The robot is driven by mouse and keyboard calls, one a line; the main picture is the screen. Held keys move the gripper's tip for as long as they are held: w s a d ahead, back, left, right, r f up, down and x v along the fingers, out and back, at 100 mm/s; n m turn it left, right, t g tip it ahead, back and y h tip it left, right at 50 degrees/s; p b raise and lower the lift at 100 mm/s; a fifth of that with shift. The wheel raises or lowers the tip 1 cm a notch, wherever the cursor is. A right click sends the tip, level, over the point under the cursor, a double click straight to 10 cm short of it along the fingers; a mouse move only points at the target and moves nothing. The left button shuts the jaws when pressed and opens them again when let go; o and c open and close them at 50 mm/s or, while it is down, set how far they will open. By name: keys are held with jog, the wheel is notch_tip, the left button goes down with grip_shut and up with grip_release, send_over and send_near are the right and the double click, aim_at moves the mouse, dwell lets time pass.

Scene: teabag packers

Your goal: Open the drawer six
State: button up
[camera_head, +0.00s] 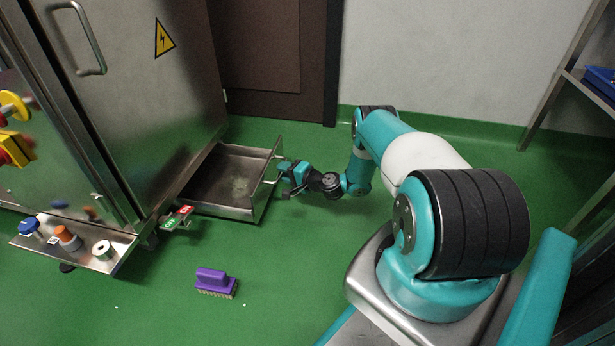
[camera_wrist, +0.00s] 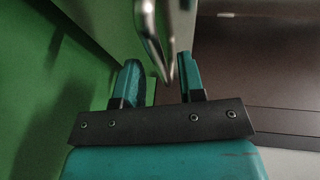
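The drawer (camera_head: 222,181) is a low steel tray pulled out from the bottom of the steel cabinet (camera_head: 150,90), and its inside looks empty. Its bar handle (camera_head: 272,168) is on the right side, facing my arm. My gripper (camera_head: 284,168) is at this handle. In the wrist view the handle (camera_wrist: 150,35) comes down between the two teal fingers of my gripper (camera_wrist: 160,80). The fingers are apart, with a gap visible on each side of the bar. No number on the drawer can be read.
A purple brush (camera_head: 215,281) lies on the green floor in front. A steel shelf (camera_head: 122,247) with small spools and a small panel with red and green buttons (camera_head: 177,217) stick out from the cabinet. A rack (camera_head: 570,75) stands at right.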

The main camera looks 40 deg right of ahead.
jog(key=p+v, duration=0.7)
jog(key=v, duration=0.8)
jog(key=shift+s, duration=0.3)
jog(key=shift+r, duration=0.1)
